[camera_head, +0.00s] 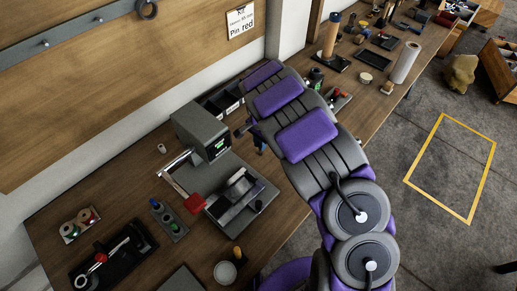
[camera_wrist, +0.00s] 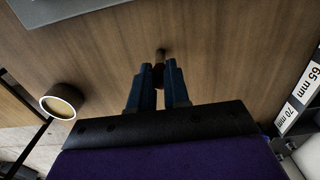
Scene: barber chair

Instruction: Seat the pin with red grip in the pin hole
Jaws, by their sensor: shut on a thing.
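In the wrist view, my gripper (camera_wrist: 160,72) has its two blue fingers close together over bare wood. They are shut on a small dark brownish piece (camera_wrist: 160,56), whose tip shows between and just past the fingertips. I cannot tell whether this is the pin with red grip; no red shows on it. In the head view, my gripper (camera_head: 260,146) is mostly hidden by my purple and grey arm, beside the grey machine. I cannot make out the pin hole. A dark fixture (camera_head: 235,205) stands at the machine's foot, beside a red part (camera_head: 195,203).
The grey machine (camera_head: 202,130) with a green display stands close left of my arm. Labelled bins (camera_wrist: 297,92) show at the wrist view's right, a round tan-topped container (camera_wrist: 62,101) at its left. A wall sign (camera_head: 241,20) reads "Pin red". The bench (camera_head: 105,195) has bare wood at left.

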